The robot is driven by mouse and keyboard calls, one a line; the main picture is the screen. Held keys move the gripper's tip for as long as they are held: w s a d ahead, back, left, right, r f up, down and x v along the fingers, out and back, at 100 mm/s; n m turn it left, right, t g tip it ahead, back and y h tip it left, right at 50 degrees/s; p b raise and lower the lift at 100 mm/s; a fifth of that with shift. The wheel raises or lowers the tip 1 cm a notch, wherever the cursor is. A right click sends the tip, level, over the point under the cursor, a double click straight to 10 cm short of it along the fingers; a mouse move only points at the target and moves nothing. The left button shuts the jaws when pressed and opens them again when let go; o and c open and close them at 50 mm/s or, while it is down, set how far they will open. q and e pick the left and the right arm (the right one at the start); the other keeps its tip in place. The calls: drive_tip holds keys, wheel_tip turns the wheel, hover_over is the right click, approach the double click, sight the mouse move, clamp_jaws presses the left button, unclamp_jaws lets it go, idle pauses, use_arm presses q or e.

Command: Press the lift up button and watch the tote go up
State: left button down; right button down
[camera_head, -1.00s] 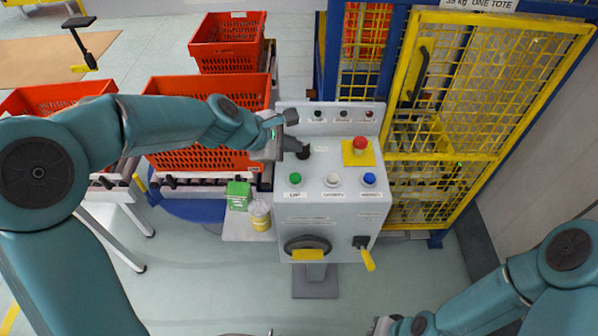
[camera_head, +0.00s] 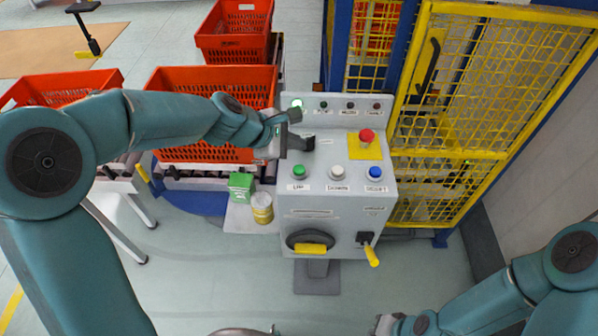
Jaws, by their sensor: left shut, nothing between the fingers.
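The grey control console (camera_head: 335,215) stands in the middle. Its green UP button (camera_head: 299,172) is at the left of the button row, with a white button (camera_head: 338,172) and a blue button (camera_head: 375,173) to its right. My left gripper (camera_head: 297,143) is shut and empty above the console's upper left, behind the green button and apart from it in the picture. A lamp (camera_head: 297,103) glows pale green at the back panel's left end. Orange totes stand on the rollers, the nearest one (camera_head: 190,150) partly behind my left arm. My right gripper (camera_head: 384,326) shows only partly at the bottom edge.
A red stop button (camera_head: 367,136) sits on a yellow plate on the console. A yellow mesh cage (camera_head: 450,155) stands to the right. A green box (camera_head: 241,186) and a yellow tub (camera_head: 262,208) stand left of the console. The floor in front is open.

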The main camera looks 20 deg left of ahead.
sight(296, 171)
use_arm(q)
wheel_tip(296, 171, down, 6)
drive_tip(key=b, duration=0.4)
drive_tip(key=shift+w+r, duration=0.15)
drive_tip(key=shift+r, duration=0.1)
drive_tip(key=shift+f, duration=0.1)
idle(1.4)
drive_tip(key=shift+f+b, duration=0.4)
drive_tip(key=shift+b, duration=0.15)
